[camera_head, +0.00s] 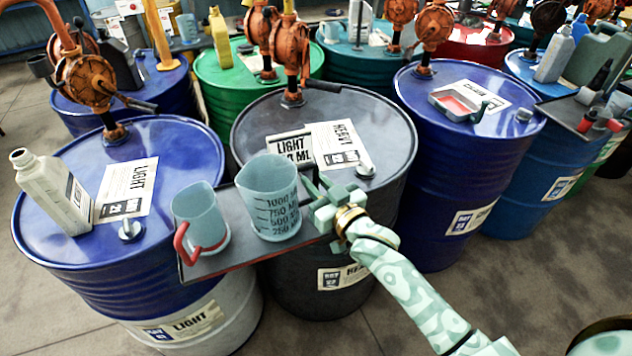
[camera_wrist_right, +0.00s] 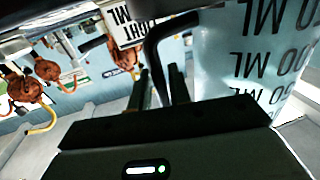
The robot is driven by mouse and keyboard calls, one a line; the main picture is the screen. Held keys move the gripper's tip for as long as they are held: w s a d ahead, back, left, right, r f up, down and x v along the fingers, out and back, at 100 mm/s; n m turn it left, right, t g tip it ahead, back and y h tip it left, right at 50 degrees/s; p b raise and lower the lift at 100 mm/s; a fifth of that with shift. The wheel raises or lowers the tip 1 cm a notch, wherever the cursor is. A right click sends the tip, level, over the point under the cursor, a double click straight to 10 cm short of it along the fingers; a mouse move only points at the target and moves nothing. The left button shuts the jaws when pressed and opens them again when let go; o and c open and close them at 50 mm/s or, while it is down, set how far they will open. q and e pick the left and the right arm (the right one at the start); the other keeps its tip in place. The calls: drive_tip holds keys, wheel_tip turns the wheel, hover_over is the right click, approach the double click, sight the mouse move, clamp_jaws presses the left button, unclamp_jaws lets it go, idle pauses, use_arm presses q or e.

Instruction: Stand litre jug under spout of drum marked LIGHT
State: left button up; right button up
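The litre jug (camera_head: 270,200), translucent with dark 1000 ML markings, stands upright on a dark shelf (camera_head: 222,263) between two drums. It also fills the right of the right wrist view (camera_wrist_right: 250,50). My right gripper (camera_head: 318,190) is at the jug's right side. In the wrist view its fingers (camera_wrist_right: 164,88) stand either side of the black handle (camera_wrist_right: 155,60); whether they press on it is unclear. The blue drum marked LIGHT (camera_head: 95,265) stands at front left, with an orange pump (camera_head: 88,85) on top. Its spout end is hard to make out. My left gripper is out of view.
A smaller red-handled jug (camera_head: 196,215) stands left of the litre jug. A white bottle (camera_head: 50,192) stands on the LIGHT drum. The dark drum (camera_head: 335,290), marked HEAVY, carries a LIGHT card (camera_head: 291,150). More drums with pumps crowd behind. Open floor (camera_head: 440,300) shows at front right.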

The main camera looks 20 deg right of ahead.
drive_tip(key=shift+o, duration=0.8)
drive_tip(key=shift+r, duration=0.1)
drive_tip(key=shift+s, duration=0.2)
drive_tip(key=p+v, duration=0.2)
drive_tip(key=v, duration=1)
wheel_tip(320, 180, down, 17)
drive_tip(key=s+d+g+h, duration=0.2)
drive_tip(key=s+g, duration=0.1)
drive_tip(key=g, duration=0.1)
drive_tip(key=s+d+f+g+h, duration=0.1)
drive_tip(key=s+f+g, duration=0.8)
drive_tip(key=s+f, duration=1.6)
drive_tip(key=shift+d+n+g+h, duration=0.3)
drive_tip(key=shift+d+g, duration=0.05)
drive_tip(key=shift+g, duration=0.05)
drive_tip(key=shift+o, duration=0.3)
drive_tip(key=s+f+g, duration=0.3)
drive_tip(key=s, duration=0.8)
drive_tip(key=shift+s+d+n, duration=0.2)
drive_tip(key=shift+s+n, duration=0.1)
drive_tip(key=shift+s, duration=0.1)
